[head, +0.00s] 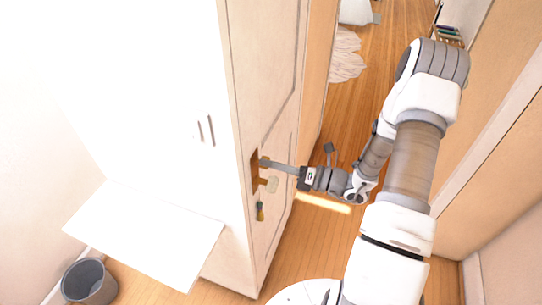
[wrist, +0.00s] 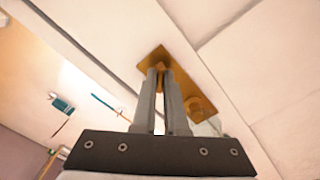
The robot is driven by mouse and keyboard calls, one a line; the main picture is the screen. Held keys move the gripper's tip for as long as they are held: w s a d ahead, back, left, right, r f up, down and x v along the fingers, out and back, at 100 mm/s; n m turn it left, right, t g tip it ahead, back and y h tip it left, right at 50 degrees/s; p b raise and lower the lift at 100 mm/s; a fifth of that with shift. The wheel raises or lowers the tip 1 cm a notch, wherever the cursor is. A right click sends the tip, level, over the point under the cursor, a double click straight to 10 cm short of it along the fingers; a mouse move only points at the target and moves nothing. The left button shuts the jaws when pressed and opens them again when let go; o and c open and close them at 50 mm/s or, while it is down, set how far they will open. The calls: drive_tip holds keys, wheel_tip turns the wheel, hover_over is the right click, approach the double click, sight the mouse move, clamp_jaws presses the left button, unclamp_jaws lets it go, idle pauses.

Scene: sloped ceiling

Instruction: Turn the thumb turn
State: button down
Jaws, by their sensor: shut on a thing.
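In the wrist view my gripper's two grey fingers (wrist: 159,72) are close together at the plate, shut on the small brass thumb turn (wrist: 160,66). The thumb turn is mostly hidden between the fingertips, so its angle cannot be told. A round brass knob (wrist: 199,107) sits on the plate's other end, beside the right finger.
A small yellow and dark object (head: 260,211) hangs below the plate. A white flat panel (head: 145,235) juts out at lower left, above a grey bin (head: 89,281). A wall edge (head: 490,130) stands at right.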

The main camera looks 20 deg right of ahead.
drive_tip(key=m+p, duration=0.2)
drive_tip(key=m, duration=0.1)
drive_tip(key=shift+r+m, duration=0.15)
drive_tip(key=shift+m, duration=0.15)
drive_tip(key=shift+m+p, duration=1.3)
drive_tip(key=shift+m, duration=0.6)
drive_tip(key=shift+f, duration=0.2)
drive_tip(key=c, duration=1)
unclamp_jaws()
drive_tip(key=shift+o, duration=0.2)
drive_tip(key=b+v, duration=0.3)
drive_tip(key=v, duration=1.4)
drive_tip(key=shift+s, duration=0.2)
drive_tip(key=shift+d+r, duration=0.1)
